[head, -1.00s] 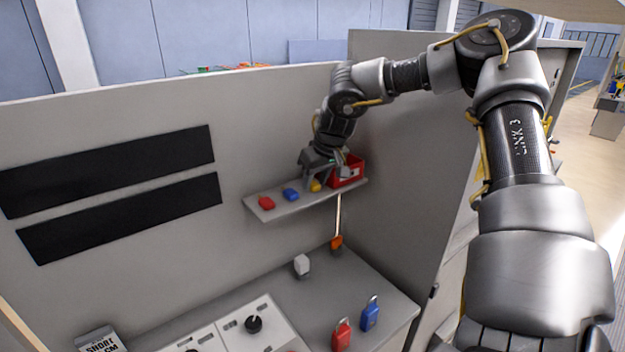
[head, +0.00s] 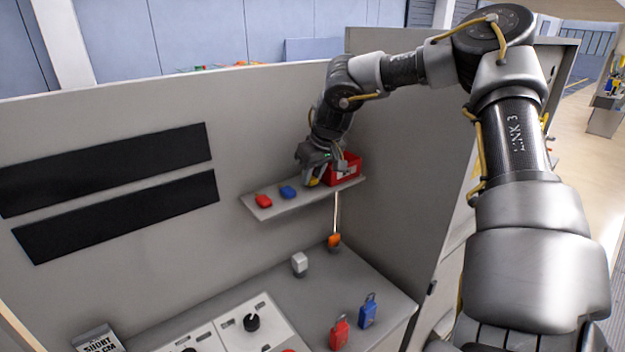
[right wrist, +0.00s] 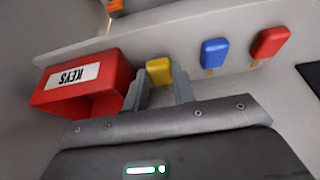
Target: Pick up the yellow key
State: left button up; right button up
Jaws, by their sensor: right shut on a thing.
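The yellow key (right wrist: 159,71) shows between the two fingers of my right gripper (right wrist: 160,90) in the right wrist view. The fingers are shut on it. In the head view my right gripper (head: 314,180) is at the small wall shelf (head: 285,207), and the yellow key (head: 312,182) is mostly hidden by the gripper. I cannot tell whether the key still touches the shelf. My left gripper is not in view.
A red KEYS box (head: 345,169) stands on the shelf close beside the gripper. Blue (head: 288,192) and red (head: 263,201) keys lie to the left. Below are an orange-ended hanging item (head: 334,241), a white block (head: 299,264), and red (head: 340,332) and blue (head: 368,310) padlocks.

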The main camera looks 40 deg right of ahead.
jog(key=s+r+b, duration=0.7)
jog(key=s+r, duration=0.5)
jog(key=s, duration=0.2)
jog(key=shift+a+b, duration=0.3)
jog(key=shift+b, duration=0.1)
jog(key=shift+s+f, duration=0.1)
jog(key=shift+s, duration=0.05)
